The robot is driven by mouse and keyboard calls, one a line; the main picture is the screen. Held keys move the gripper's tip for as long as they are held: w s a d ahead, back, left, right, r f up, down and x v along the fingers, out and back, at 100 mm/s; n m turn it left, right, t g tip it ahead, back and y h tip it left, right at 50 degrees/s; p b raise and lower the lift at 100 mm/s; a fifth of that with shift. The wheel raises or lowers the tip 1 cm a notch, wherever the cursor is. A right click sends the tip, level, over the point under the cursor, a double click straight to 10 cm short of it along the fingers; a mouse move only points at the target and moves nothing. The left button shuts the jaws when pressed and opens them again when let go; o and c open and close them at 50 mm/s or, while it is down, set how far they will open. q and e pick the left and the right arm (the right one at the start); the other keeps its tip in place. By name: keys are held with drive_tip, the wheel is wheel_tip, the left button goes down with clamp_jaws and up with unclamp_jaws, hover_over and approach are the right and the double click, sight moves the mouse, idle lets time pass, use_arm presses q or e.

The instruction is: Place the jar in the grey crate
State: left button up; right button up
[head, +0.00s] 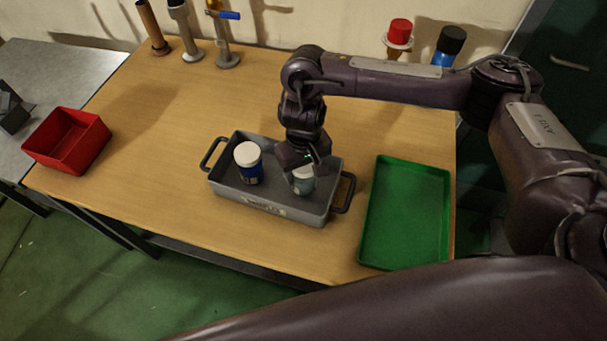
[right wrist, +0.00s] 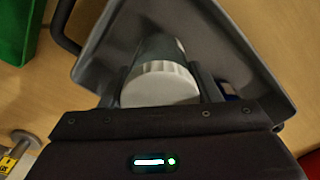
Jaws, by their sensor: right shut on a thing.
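The grey crate (head: 300,213) stands on the wooden table, with a dark handle at each end. A jar with a white lid and a grey-green body (head: 303,186) is inside the right part of the crate. My right gripper (head: 303,168) reaches down from above and is shut on this jar. In the right wrist view the jar's white lid (right wrist: 160,84) shows between the two fingers, with the crate walls (right wrist: 105,48) around it. I cannot tell whether its base touches the crate floor. My left gripper is not in view.
A second jar, blue with a white lid (head: 248,163), stands in the crate's left part. A green tray (head: 407,213) lies to the right. A red bin (head: 68,141) is at the far left. Burner-like stands (head: 190,52) and red-capped and blue bottles line the back. The table's left middle is clear.

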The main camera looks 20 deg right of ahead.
drive_tip(key=shift+f, duration=1.05)
drive_tip(key=o, duration=1.1)
drive_tip(key=shift+f, duration=0.1)
drive_tip(key=shift+o, duration=0.2)
wheel_tip(320, 180, up, 12)
drive_tip(key=shift+r+p, duration=0.15)
drive_tip(key=shift+p, duration=0.75)
